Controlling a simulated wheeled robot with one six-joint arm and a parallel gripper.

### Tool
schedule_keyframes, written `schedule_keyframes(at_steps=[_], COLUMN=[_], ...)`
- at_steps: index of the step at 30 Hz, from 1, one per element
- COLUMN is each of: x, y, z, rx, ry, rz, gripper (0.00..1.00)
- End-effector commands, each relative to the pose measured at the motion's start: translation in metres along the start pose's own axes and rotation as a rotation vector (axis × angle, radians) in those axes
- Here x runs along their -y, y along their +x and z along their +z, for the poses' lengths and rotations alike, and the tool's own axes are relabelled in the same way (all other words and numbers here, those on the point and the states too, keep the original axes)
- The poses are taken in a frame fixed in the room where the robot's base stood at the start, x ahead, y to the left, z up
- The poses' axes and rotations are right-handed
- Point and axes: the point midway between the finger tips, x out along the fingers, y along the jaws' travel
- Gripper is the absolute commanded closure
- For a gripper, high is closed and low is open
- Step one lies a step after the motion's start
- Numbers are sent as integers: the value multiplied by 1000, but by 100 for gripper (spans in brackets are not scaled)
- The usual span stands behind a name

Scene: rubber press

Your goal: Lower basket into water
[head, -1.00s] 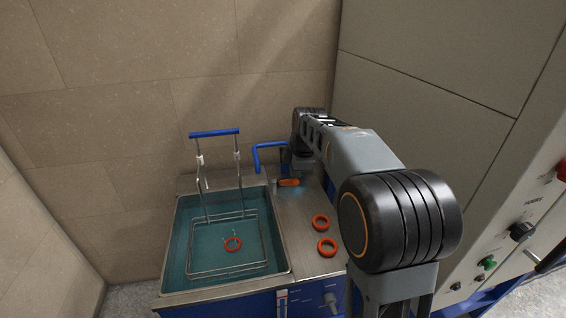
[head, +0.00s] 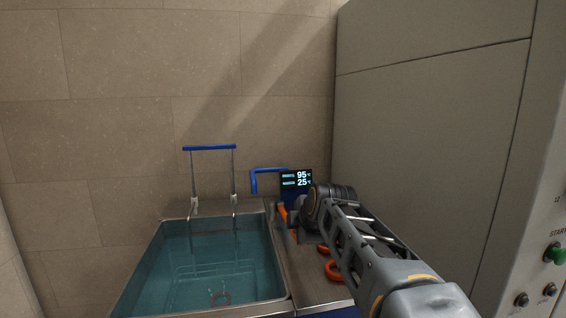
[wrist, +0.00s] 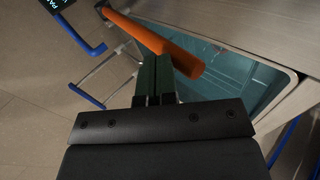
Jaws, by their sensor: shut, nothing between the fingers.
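The wire basket hangs in the water tank (head: 279,262); its frame (head: 178,262) shows faintly under the blue-green water. Its blue handle (head: 209,148) stands upright above the tank's back edge, on two thin rods, and shows in the wrist view (wrist: 86,96). A dim ring (head: 220,298) lies in the basket. An orange lever (head: 283,213) stands right of the tank, and it crosses in front of my fingertips in the wrist view (wrist: 150,35). My gripper (wrist: 154,72) is shut and empty beside the lever; whether they touch is unclear.
A blue bent bar (head: 266,171) and a lit display (head: 296,180) reading 95 and 25 stand behind the steel top. Orange rings (head: 331,270) lie on that top, partly behind my arm. A large grey cabinet (head: 430,130) with buttons closes off the right side.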

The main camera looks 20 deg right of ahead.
Motion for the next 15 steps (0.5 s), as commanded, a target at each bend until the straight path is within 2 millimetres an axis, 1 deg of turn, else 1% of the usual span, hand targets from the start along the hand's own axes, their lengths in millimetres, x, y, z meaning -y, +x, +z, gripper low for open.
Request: schedule_keyframes(at_steps=[1, 3, 15], x=[9, 12, 21], y=[6, 8, 13], z=[2, 3, 5], rx=[0, -1, -4], ry=[1, -1, -4], rz=[16, 34, 67], gripper=[100, 100, 100])
